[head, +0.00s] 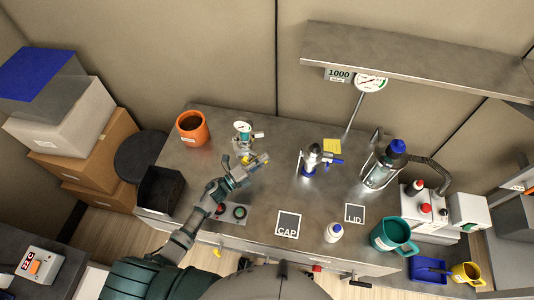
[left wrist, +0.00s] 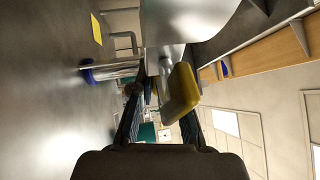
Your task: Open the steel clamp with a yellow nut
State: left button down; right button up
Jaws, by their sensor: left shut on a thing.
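The steel clamp (head: 243,149) sits on a small fitting below a round gauge on the steel bench, left of the middle. Its yellow nut (head: 245,159) shows as a small spot beside my fingers; in the left wrist view the yellow nut (left wrist: 181,87) is large, with a steel rod behind it. My left gripper (head: 252,164) reaches the fitting from the front left and is shut on the yellow nut. Its fingers also show in the left wrist view (left wrist: 160,115). The clamp's band is mostly hidden, so I cannot tell how far it is open. My right gripper is not in view.
A second fitting with blue parts (head: 316,158) stands to the right, near a yellow note (head: 332,146). A caged bottle (head: 382,165) stands further right. An orange pot (head: 192,128) is at back left. CAP (head: 288,224) and LID (head: 355,213) squares lie on the front bench.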

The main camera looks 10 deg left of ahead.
pick_arm(q)
jog(key=s+a+m+g+h+b, duration=0.3)
jog(key=s+a+m+g+h, duration=0.1)
jog(key=g, duration=0.3)
jog(key=shift+s+f+m+h+b, duration=0.35)
jog(key=shift+s+m+h, duration=0.05)
jog(key=shift+s, duration=0.05)
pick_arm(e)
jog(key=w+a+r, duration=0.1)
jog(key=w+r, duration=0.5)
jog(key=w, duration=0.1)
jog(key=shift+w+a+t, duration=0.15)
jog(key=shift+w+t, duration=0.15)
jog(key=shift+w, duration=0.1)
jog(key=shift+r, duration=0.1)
pick_arm(q)
jog(key=c, duration=1.1)
grip_release()
jog(key=shift+c, duration=0.2)
jog(key=shift+w+r, duration=0.1)
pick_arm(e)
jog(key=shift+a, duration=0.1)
